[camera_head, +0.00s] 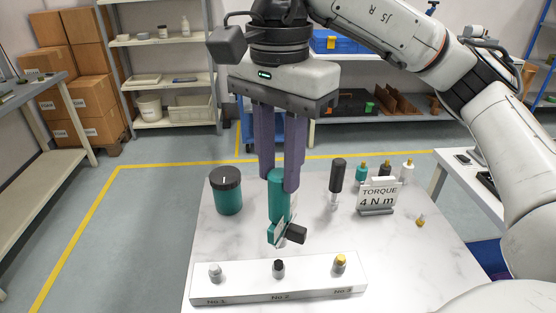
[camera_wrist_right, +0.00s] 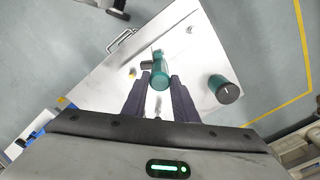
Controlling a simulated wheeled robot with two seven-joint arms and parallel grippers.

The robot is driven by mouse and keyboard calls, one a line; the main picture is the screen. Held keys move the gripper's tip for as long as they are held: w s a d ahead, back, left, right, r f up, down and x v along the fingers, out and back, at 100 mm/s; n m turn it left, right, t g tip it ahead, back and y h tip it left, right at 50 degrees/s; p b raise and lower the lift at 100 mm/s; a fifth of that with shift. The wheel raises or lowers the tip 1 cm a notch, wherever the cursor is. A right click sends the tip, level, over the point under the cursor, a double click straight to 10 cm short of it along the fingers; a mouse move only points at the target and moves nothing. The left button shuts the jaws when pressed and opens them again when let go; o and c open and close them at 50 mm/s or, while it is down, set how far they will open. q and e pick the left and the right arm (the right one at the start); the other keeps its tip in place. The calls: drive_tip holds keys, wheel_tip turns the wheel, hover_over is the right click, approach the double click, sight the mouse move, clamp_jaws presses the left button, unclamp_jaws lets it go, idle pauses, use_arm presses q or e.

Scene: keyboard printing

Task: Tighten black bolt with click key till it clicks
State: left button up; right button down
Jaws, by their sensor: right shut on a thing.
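The click key (camera_head: 278,205) is a teal upright handle with a black block-shaped part (camera_head: 294,233) at its lower end. My right gripper (camera_head: 279,183) points down and is shut on the upper part of the handle. In the right wrist view the teal tool (camera_wrist_right: 160,76) sits between the fingertips. The black bolt (camera_head: 279,267) stands in the middle of a white block (camera_head: 311,288), at the "No.2" label. The tool's lower end appears above and behind this bolt, apart from it in the picture. My left gripper is in neither view.
A silver bolt (camera_head: 215,270) and a gold-topped bolt (camera_head: 340,262) flank the black one. A teal jar with black lid (camera_head: 227,192) stands left. A black-handled tool (camera_head: 336,178), small bottles (camera_head: 361,172) and a "TORQUE 4 N m" sign (camera_head: 379,198) stand right.

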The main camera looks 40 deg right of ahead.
sight(279, 197)
drive_tip(key=shift+w+f+b, duration=0.1)
drive_tip(key=shift+f+b, duration=1.35)
drive_tip(key=shift+f, duration=0.45)
drive_tip(key=shift+f+b, duration=0.45)
drive_tip(key=shift+f, duration=0.1)
drive_tip(key=shift+p, duration=0.3)
drive_tip(key=shift+f, duration=0.45)
drive_tip(key=shift+f, duration=0.1)
